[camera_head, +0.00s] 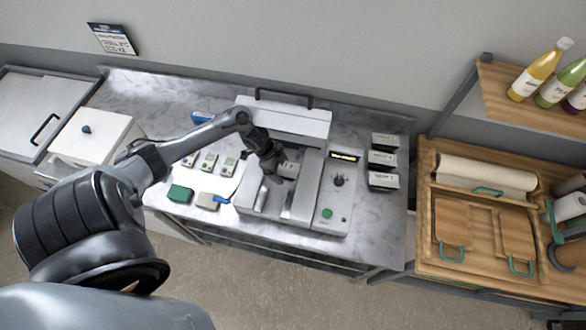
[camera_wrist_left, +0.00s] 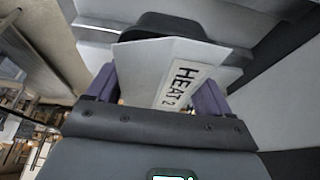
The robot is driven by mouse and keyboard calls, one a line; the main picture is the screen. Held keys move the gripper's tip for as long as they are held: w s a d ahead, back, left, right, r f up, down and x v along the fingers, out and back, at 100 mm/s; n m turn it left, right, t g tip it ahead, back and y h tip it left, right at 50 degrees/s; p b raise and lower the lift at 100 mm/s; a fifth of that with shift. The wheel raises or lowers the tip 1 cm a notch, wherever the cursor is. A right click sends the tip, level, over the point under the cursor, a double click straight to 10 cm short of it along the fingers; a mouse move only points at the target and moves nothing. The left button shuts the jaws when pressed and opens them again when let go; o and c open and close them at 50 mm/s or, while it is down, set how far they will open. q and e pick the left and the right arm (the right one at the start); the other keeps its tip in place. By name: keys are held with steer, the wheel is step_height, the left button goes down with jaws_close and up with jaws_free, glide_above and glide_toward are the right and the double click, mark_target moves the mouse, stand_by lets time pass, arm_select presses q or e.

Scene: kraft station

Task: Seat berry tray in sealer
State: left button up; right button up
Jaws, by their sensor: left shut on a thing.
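The sealer (camera_head: 325,222) stands on the marble counter, with a raised lid (camera_head: 285,122) behind and a control panel with a green button at its right. My left gripper (camera_head: 277,172) is over the left part of the sealer. In the left wrist view, its purple fingers (camera_wrist_left: 158,95) are shut on a white flat-sided piece (camera_wrist_left: 145,70) with a label that seems to read "HEAT 2". The same pale piece (camera_head: 289,169) shows small at the gripper in the head view. No berries show on it. I cannot tell whether it touches the sealer. My right gripper is not in view.
Several small labelled packs (camera_head: 228,165) lie left of the sealer. A green block (camera_head: 180,194) and a beige block (camera_head: 207,201) lie near the front edge. Several dark-and-white boxes (camera_head: 383,160) stand right of the sealer.

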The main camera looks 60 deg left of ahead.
arm_select(q)
steer(key=shift+w+a, duration=0.1)
steer(key=shift+a, duration=0.35)
steer(key=shift+a+f, duration=0.1)
steer(key=shift+f, duration=1.1)
step_height(320, 180, down, 3)
steer(key=b, duration=0.3)
steer(key=shift+r, duration=0.2)
steer(key=shift+f+b, duration=0.85)
steer(key=shift+f, duration=0.35)
steer(key=shift+f+b, duration=0.3)
steer(key=shift+f, duration=0.2)
steer(key=o, duration=1)
steer(key=shift+f, duration=0.1)
